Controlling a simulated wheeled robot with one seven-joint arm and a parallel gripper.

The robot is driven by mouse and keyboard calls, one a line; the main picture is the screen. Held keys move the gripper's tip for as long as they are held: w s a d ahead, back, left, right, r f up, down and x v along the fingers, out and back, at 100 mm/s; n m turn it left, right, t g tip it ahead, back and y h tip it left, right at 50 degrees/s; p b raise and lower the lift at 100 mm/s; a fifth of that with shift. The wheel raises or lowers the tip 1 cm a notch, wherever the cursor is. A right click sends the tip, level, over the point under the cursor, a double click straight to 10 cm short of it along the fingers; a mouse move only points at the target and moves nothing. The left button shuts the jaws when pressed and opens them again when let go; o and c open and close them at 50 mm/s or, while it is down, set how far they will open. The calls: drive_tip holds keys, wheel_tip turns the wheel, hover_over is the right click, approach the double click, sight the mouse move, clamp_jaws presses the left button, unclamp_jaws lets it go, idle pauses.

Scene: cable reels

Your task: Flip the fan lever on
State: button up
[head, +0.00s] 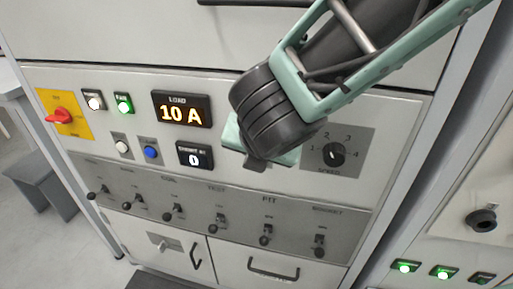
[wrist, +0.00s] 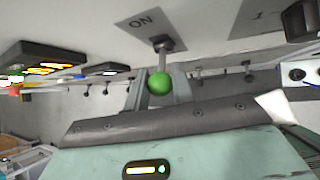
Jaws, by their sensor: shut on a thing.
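A lever with a green ball knob (wrist: 160,84) stands out from the panel beside a grey plate (wrist: 146,22) marked ON in the wrist view. The word fan is not readable there. My gripper (wrist: 160,98) is shut on the lever at its green knob, with a finger on either side of it. In the head view my gripper (head: 258,160) is against the panel, left of the speed dial, and it hides the lever.
The load display (head: 181,109) reads 10 A, and a smaller display (head: 194,155) reads 0. A speed dial (head: 334,154) is close to the right of my gripper. A row of small toggle switches (head: 220,220) runs below. A red rotary switch (head: 60,115) is at far left.

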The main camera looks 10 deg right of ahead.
drive_tip(key=o, duration=0.9)
drive_tip(key=p+v, duration=0.3)
drive_tip(key=v, duration=1.4)
drive_tip(key=shift+s+r, duration=0.15)
